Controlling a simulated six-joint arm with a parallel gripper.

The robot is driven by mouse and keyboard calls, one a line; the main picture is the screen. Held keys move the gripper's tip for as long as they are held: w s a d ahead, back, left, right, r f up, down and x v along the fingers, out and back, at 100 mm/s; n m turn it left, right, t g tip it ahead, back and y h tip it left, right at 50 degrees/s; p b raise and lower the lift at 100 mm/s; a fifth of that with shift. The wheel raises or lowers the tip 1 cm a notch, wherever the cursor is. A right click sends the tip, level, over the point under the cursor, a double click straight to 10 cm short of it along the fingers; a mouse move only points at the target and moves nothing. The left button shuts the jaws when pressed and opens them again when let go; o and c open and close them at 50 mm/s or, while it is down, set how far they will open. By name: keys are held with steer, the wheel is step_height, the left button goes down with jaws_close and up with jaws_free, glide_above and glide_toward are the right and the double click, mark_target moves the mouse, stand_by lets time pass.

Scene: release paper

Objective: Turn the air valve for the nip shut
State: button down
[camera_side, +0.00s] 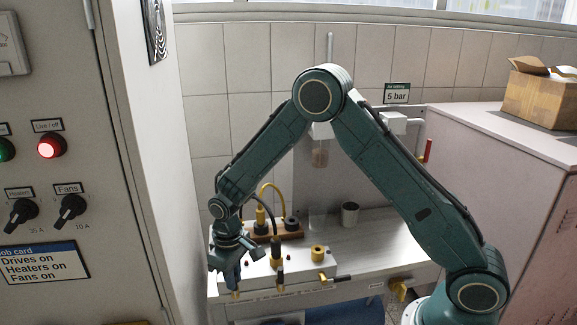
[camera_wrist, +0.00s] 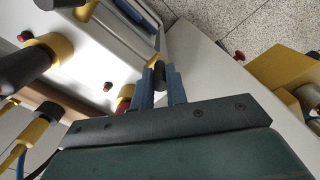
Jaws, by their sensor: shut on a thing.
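My gripper (camera_side: 233,288) is low at the left end of the white bench unit. In the wrist view its two blue fingers (camera_wrist: 159,87) are shut on a small dark handle end (camera_wrist: 159,72), with a bit of yellow just beyond it. Most of that handle is hidden by the fingers, and I cannot read a label saying which valve it belongs to. Another yellow valve (camera_side: 322,279) with a dark lever pointing right sits on the unit's front, to the right of my gripper.
Yellow fittings with dark tops (camera_wrist: 40,57) stand close beside the fingers in the wrist view. A control cabinet (camera_side: 75,150) with a lit red lamp is at left. A "5 bar" sign (camera_side: 396,94) hangs behind.

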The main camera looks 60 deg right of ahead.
mark_target(237, 292)
steer(key=shift+s+d, duration=0.1)
steer(key=shift+s+d+f+t+y, duration=0.1)
steer(key=shift+s+d+t+y, duration=0.25)
steer(key=shift+t+y, duration=0.2)
steer(key=shift+s+d+t+y, duration=0.25)
steer(key=shift+d+t+y, duration=0.05)
steer(key=shift+t+y, duration=0.25)
steer(key=shift+s+d+f+t+y, duration=0.15)
steer(key=shift+s+d+t+y, duration=0.1)
steer(key=shift+t+y, duration=0.25)
steer(key=shift+s+d+f+t+y, duration=0.15)
steer(key=shift+s+d+t+y, duration=0.05)
steer(key=shift+t+y, duration=0.3)
steer(key=c, duration=1.4)
jaws_free()
steer(key=v, duration=1.3)
steer(key=shift+s+d+r, duration=0.2)
steer(key=shift+r, duration=0.05)
